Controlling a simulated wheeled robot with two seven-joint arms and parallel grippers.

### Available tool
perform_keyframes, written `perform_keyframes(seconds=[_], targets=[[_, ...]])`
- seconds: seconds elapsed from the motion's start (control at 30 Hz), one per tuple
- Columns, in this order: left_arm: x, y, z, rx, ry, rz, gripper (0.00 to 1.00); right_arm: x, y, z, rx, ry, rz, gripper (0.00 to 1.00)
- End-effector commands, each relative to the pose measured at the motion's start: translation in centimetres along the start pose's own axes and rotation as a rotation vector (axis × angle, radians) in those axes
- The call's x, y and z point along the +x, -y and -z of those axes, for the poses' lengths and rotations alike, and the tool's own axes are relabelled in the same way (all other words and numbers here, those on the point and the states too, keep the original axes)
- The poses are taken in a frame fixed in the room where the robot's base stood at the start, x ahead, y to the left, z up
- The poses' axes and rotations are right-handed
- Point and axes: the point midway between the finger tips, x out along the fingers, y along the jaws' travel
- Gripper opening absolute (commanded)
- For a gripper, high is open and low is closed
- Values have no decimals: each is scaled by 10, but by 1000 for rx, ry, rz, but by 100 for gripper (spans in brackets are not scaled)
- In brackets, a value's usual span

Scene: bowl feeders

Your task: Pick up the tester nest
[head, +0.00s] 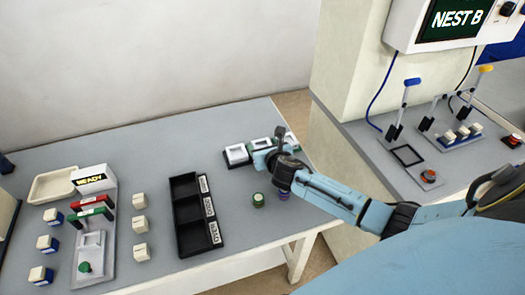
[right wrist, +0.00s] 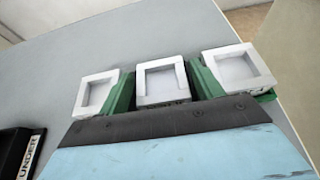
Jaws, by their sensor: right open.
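Three white nests with square recesses stand in a row at the table's far right edge: a left nest (head: 237,155), a middle nest (head: 262,144) and a right nest partly behind my right arm. In the right wrist view are the left nest (right wrist: 96,92), middle nest (right wrist: 161,82) and right nest (right wrist: 238,67); their recesses look empty. I cannot tell which is the tester nest. My right gripper (head: 268,157) is open and low at the middle nest. Green strips flank that nest; I cannot tell whether they are fingers. Its fingertips are hidden in the head view. My left gripper is out of view.
A black three-compartment tray (head: 173,216) with labels and a small green-topped cylinder (head: 258,200) stand nearby. Several white blocks and a READY station (head: 93,180) are at the left. A NEST B screen (head: 456,19) hangs above another bench at the right.

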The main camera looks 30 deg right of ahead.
Motion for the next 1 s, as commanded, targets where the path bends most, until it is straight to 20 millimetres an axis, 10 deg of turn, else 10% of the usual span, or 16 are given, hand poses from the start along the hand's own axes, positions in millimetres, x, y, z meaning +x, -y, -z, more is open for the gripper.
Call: perform_keyframes(seconds=[0.27,0.57,1.0], targets=[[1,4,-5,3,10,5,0,3,0,0,1,0,-1,65],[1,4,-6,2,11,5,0,3,0,-1,1,1,-1,28],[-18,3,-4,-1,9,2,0,-10,0,-34,-1,5,-2,28]])
